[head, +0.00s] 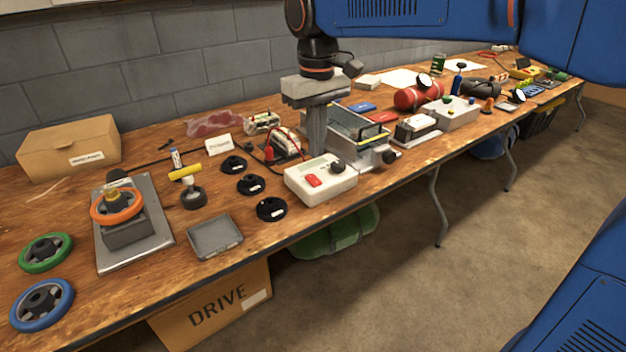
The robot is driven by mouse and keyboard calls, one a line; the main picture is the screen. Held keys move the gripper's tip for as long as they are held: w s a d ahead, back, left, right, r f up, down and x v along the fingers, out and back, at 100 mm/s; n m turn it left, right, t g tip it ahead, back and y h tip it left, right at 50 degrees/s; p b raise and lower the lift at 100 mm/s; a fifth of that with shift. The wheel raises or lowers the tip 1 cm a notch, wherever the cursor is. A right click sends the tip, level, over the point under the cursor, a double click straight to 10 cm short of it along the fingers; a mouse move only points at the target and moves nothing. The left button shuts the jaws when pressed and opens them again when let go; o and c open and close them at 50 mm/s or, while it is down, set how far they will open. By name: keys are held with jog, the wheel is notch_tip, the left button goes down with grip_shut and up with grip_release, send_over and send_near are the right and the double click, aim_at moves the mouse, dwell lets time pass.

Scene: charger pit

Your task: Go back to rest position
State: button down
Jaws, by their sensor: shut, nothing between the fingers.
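My gripper (316,143) hangs fingers-down from my arm over the middle of the wooden bench (258,233). Its fingers are together with nothing between them. It is just behind a white box (321,187) with a red switch and a black knob, and left of a glass-topped tray (357,130). I cannot tell whether the fingertips touch anything, as the white box hides their lower end.
On the left are an orange ring on a grey block (116,204), green (45,252) and blue (41,304) wheels, a cardboard box (68,147) and several black discs (250,184). A red cylinder (413,97) lies right.

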jog(key=s+d+f+m+t, duration=0.15)
jog(key=s+d, duration=0.25)
jog(key=d, duration=0.4)
jog(key=s+d+f+m+t, duration=0.1)
jog(key=s+d+f+m, duration=0.1)
jog(key=s+d, duration=0.5)
jog(key=s+d+f+m+t, duration=0.2)
jog(key=s+d+f+m, duration=0.1)
jog(key=s+d+f, duration=0.6)
jog(key=d+f, duration=0.1)
jog(key=d, duration=0.2)
jog(key=shift+s, duration=0.35)
